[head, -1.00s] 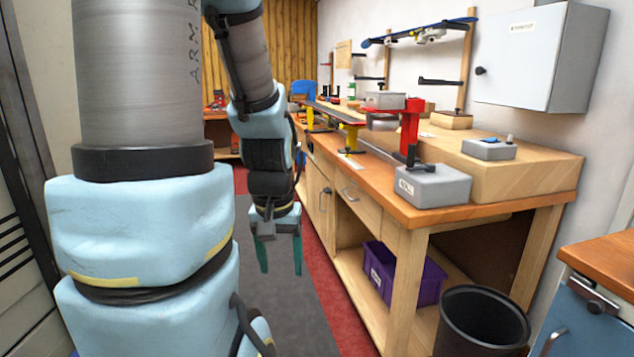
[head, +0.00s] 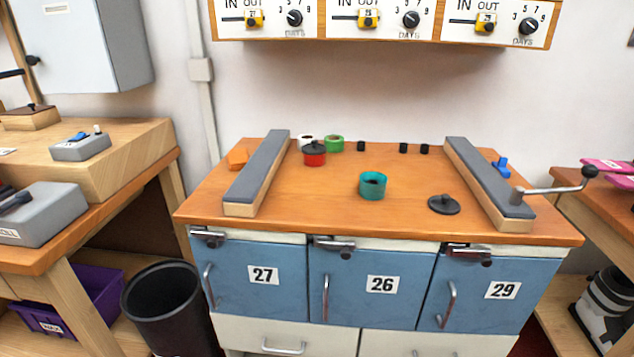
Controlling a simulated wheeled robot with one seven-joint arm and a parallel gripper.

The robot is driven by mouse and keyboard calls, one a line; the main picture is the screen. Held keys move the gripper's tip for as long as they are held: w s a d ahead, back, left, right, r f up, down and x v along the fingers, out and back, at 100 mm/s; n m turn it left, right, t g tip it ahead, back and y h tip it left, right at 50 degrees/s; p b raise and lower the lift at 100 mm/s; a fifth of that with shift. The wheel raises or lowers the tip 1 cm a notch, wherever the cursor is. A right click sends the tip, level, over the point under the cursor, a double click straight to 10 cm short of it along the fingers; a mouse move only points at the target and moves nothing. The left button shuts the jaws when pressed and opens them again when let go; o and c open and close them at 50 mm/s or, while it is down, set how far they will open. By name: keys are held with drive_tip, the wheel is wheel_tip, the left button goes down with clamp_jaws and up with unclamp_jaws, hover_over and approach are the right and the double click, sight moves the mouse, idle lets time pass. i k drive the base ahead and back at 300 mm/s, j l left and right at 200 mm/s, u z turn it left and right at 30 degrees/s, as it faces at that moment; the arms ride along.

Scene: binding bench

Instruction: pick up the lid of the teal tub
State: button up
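The teal tub (head: 372,187) stands upright on the orange-brown bench top, near the middle, with its top open. A round dark grey lid (head: 444,204) with a small knob lies flat on the bench to the right of the tub, apart from it. A red tub (head: 314,154) with a dark knobbed lid on it stands at the back left. My gripper is not in the head view.
Grey-topped rails (head: 262,168) and (head: 488,180) flank the work surface. Green and white rolls (head: 334,143) lie at the back. A crank handle (head: 555,187) juts out at the right. A black bin (head: 165,300) stands at the lower left.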

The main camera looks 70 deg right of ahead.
sight(442, 203)
drive_tip(key=z, duration=2.4)
